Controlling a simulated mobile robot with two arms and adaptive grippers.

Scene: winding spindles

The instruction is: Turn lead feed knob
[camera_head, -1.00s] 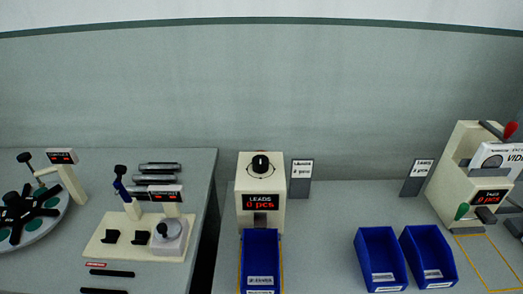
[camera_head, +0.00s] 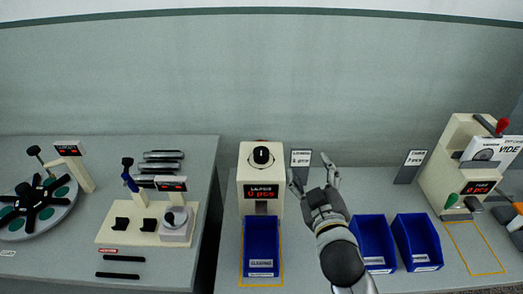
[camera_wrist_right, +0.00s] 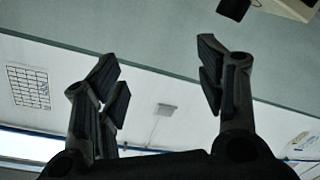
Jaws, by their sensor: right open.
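The lead feed knob (camera_head: 262,155) is a black round knob on top of the cream lead dispenser (camera_head: 246,185). The dispenser's red display (camera_head: 261,191) reads 0 pcs. My right gripper (camera_head: 311,172) is raised over the right table, to the right of the dispenser and apart from the knob. My left gripper is not in view.
A blue bin (camera_head: 261,238) stands below the dispenser. A label stand (camera_head: 301,161) is behind my right gripper. Two blue bins (camera_head: 415,240) stand to the right, one partly behind my arm. A cream machine (camera_head: 437,178) is at the far right.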

